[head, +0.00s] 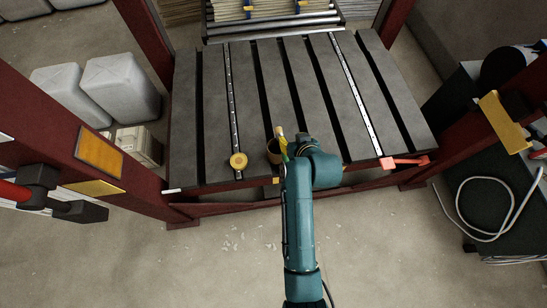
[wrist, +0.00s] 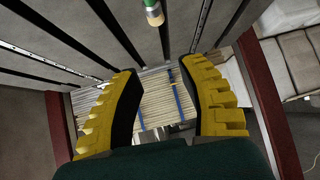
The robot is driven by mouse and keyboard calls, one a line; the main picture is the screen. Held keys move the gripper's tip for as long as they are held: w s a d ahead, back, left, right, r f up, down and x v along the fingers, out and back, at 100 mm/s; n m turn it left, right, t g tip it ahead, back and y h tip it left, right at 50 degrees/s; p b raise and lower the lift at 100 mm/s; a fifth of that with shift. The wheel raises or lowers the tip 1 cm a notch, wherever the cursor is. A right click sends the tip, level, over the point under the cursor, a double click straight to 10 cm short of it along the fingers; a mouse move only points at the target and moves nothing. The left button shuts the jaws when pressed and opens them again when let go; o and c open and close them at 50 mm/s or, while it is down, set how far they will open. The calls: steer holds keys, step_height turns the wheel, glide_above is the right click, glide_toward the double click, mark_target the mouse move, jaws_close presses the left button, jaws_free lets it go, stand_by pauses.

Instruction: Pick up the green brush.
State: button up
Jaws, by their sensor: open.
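The green brush (head: 280,131) stands with its pale bristles up in a brown pot (head: 272,158) near the front edge of the slatted table. In the wrist view the brush (wrist: 154,14) shows at the top edge, with part of a green handle, a metal band and a pale tip. My gripper (wrist: 160,66) has its two yellow, ridged fingers spread apart with nothing between them. The brush appears above the gap between the fingertips in that picture, apart from both. In the head view my arm hides most of my gripper beside the pot.
A yellow round thing (head: 238,160) lies on the table (head: 205,110) left of the pot. A red clamp-like thing (head: 403,162) is at the right front corner. Strapped bundles (head: 262,8) lie behind the table. Dark red posts stand at both sides. The middle slats are bare.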

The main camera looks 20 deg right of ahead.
step_height(320, 180, down, 3)
steer(key=b, duration=0.7)
glide_toward(280, 134)
steer(key=x, duration=0.5)
steer(key=shift+w+f, duration=0.3)
steer(key=f+b, duration=0.1)
steer(key=w+f+b, duration=0.1)
steer(key=f+b, duration=0.1)
steer(key=w+f+b, duration=0.1)
steer(key=shift+f, duration=0.2)
steer(key=shift+w+f+b, duration=0.15)
steer(key=shift+w+b, duration=0.2)
steer(key=shift+b, duration=0.1)
steer(key=shift+w, duration=0.15)
jaws_close()
